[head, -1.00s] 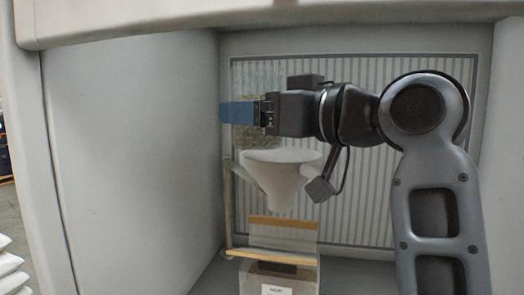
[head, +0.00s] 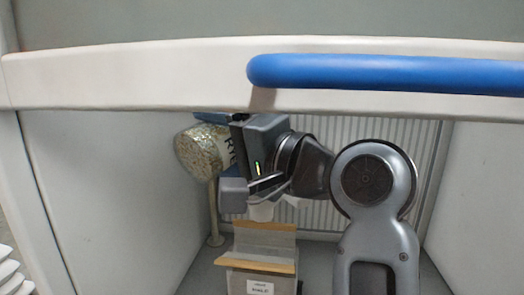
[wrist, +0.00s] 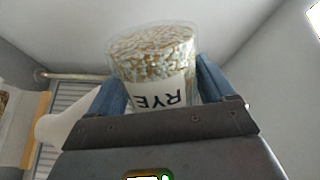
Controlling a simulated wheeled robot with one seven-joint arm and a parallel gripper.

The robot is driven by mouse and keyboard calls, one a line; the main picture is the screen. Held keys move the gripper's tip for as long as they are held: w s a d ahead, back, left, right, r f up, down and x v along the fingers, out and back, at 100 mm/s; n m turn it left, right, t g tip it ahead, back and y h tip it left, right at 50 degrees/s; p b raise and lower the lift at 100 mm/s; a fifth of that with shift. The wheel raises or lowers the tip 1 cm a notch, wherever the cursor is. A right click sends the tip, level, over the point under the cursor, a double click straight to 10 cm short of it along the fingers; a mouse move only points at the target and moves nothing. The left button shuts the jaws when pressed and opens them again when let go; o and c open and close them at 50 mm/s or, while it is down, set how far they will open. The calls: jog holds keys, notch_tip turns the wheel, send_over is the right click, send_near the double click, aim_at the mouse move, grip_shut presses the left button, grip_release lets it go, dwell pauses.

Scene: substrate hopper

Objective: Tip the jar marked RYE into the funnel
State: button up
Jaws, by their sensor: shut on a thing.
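The jar marked RYE (head: 200,152) is clear and full of pale and brown grain. It is tilted, with its grain-filled end pointing left in the head view. My gripper (head: 228,146) is shut on it around the label. In the wrist view the jar (wrist: 152,50) sits between the two blue fingers (wrist: 160,88), its RYE lettering upside down. The white funnel (head: 262,212) is mostly hidden behind my gripper in the head view; part of it shows at the left of the wrist view (wrist: 62,124). I cannot tell whether any grain is leaving the jar.
A box with a tan front edge and a white label (head: 260,287) stands below the funnel. A thin post (head: 214,215) stands left of it. The pale sash with a blue handle (head: 390,74) crosses above my arm. A ribbed panel (head: 330,130) closes the back.

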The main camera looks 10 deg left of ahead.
jog(key=shift+w+d+f+m, duration=0.1)
jog(key=shift+f+m, duration=0.15)
jog(key=shift+m, duration=0.45)
jog(key=m, duration=0.2)
jog(key=shift+w+d+r+m, duration=0.1)
jog(key=shift+w+d+m, duration=0.1)
jog(key=shift+w+m, duration=0.15)
jog(key=shift+w+d+r+m, duration=0.15)
jog(key=shift+w+r+m, duration=0.15)
jog(key=shift+m, duration=0.5)
jog(key=shift+w+d+r+m, duration=0.15)
jog(key=shift+w+r+m, duration=0.15)
jog(key=shift+m, duration=0.45)
jog(key=shift+s, duration=0.1)
